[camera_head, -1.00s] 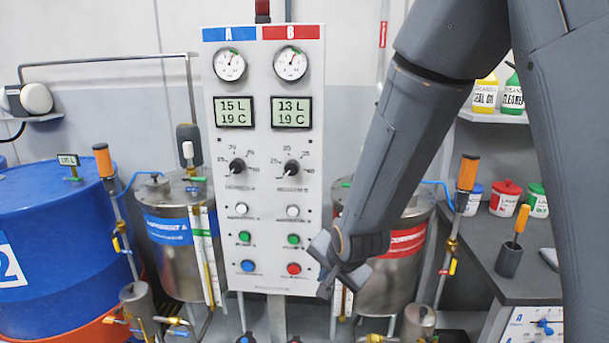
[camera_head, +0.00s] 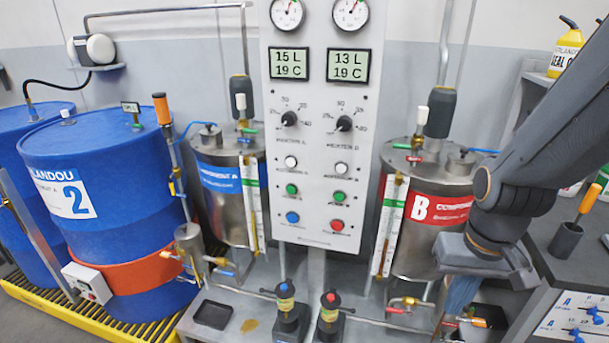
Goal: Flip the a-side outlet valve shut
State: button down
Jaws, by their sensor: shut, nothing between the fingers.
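The component A tank (camera_head: 205,230) is a steel drum with a blue label, left of the control panel. Low at its front is pipework with a small blue-handled valve (camera_head: 225,273), which looks like the A-side outlet valve. My gripper (camera_head: 485,262) is at the right, in front of the red-labelled B tank (camera_head: 432,215), far from the A-side pipework. It is shut and empty; its fingertips are not clearly seen.
The control panel (camera_head: 318,215) stands between the tanks. Two dark pumps, one blue-topped (camera_head: 287,310) and one red-topped (camera_head: 330,315), stand in front of it. Blue drums (camera_head: 120,200) stand on a yellow pallet (camera_head: 60,318) at left. A grey bench (camera_head: 565,270) is at right.

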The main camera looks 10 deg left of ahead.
aim_at(222, 272)
jog(key=z, duration=0.05)
jog(key=k, duration=1.15)
jog(key=u, duration=1.05)
jog(key=i, duration=0.5)
jog(key=u, duration=0.45)
jog(key=i, duration=1.2)
jog(key=z, duration=0.6)
